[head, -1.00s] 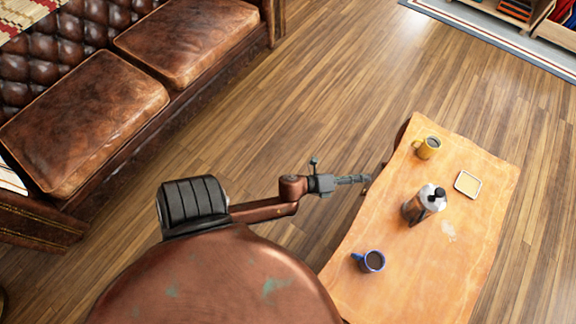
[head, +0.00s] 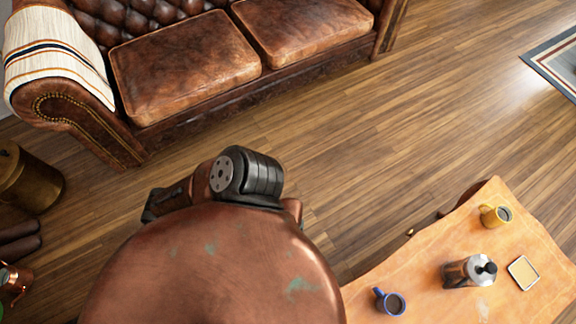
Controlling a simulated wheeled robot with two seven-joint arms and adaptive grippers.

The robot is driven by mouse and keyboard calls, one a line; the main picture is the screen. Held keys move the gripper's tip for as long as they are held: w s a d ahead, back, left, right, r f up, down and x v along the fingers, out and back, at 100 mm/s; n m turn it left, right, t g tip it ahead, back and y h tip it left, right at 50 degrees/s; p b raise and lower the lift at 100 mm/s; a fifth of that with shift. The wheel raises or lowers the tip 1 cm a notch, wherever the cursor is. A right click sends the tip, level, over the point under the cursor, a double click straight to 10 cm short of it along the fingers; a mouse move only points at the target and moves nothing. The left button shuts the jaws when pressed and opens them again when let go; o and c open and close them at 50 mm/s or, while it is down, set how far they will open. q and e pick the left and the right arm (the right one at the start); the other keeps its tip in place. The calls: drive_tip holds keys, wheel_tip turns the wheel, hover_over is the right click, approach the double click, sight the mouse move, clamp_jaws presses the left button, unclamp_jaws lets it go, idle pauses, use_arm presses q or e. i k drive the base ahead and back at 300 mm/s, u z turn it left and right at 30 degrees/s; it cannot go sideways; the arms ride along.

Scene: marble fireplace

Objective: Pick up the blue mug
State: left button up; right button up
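The blue mug (head: 394,304) stands upright near the left edge of the wooden table (head: 407,270), at the lower right of the head view. It holds something dark, and its handle points to the upper left. Neither of my grippers shows; my own copper-coloured body and a dark arm joint fill the lower middle. Nothing is seen touching the mug.
A moka pot (head: 464,272), a yellow mug (head: 494,216) and a small square tray (head: 523,272) share the table. A brown leather sofa (head: 180,75) stands at the back left. The wooden floor (head: 400,140) between sofa and table is clear.

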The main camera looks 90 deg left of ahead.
sight(392, 304)
drive_tip(key=k, duration=1.4)
drive_tip(key=u, duration=0.85)
drive_tip(key=i, duration=0.7)
drive_tip(key=u, duration=0.15)
